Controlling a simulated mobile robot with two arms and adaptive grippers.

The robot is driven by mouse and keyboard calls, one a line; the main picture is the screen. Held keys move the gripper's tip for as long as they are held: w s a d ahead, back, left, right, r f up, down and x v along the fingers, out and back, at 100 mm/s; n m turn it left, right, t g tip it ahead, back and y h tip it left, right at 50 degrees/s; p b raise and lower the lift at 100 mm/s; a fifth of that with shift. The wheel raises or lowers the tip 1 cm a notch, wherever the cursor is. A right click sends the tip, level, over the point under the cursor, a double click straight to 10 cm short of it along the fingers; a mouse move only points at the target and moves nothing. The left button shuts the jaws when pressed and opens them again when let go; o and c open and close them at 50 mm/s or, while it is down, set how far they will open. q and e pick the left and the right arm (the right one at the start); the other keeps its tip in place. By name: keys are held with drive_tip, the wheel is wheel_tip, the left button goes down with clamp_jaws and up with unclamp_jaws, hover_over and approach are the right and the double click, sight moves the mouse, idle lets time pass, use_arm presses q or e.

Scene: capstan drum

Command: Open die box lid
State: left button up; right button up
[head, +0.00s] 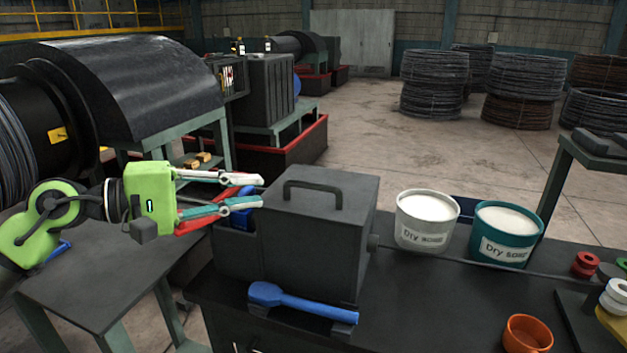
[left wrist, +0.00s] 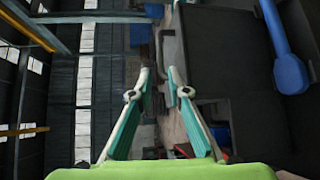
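The die box (head: 316,240) is a dark grey box on the bench, with its lid on top and lying flat. The lid (head: 345,185) carries a dark arched handle (head: 311,184). My left gripper (head: 262,192) is at the left side of the box, near lid height, with its fingers pointing right. Its fingers are apart and nothing shows between them. In the left wrist view the open fingers (left wrist: 172,82) have the dark handle (left wrist: 160,50) just beyond their tips. I cannot tell whether a fingertip touches the box. My right gripper is out of view.
A blue scoop (head: 300,300) lies in front of the box. A white bucket (head: 427,220) and a teal bucket (head: 505,235) of dry soap stand to its right. An orange cup (head: 527,334) is at the front right. A metal side table (head: 90,285) stands below my left arm.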

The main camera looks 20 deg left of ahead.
sight(308, 185)
use_arm(q)
drive_tip(key=p+x, duration=0.7)
drive_tip(key=x, duration=0.4)
drive_tip(key=shift+w, duration=0.2)
drive_tip(key=shift+w+d+f, duration=0.2)
drive_tip(key=shift+w+d, duration=0.1)
drive_tip(key=shift+d, duration=0.1)
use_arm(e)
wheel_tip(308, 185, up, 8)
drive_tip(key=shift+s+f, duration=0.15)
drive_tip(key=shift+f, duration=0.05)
use_arm(q)
clamp_jaws()
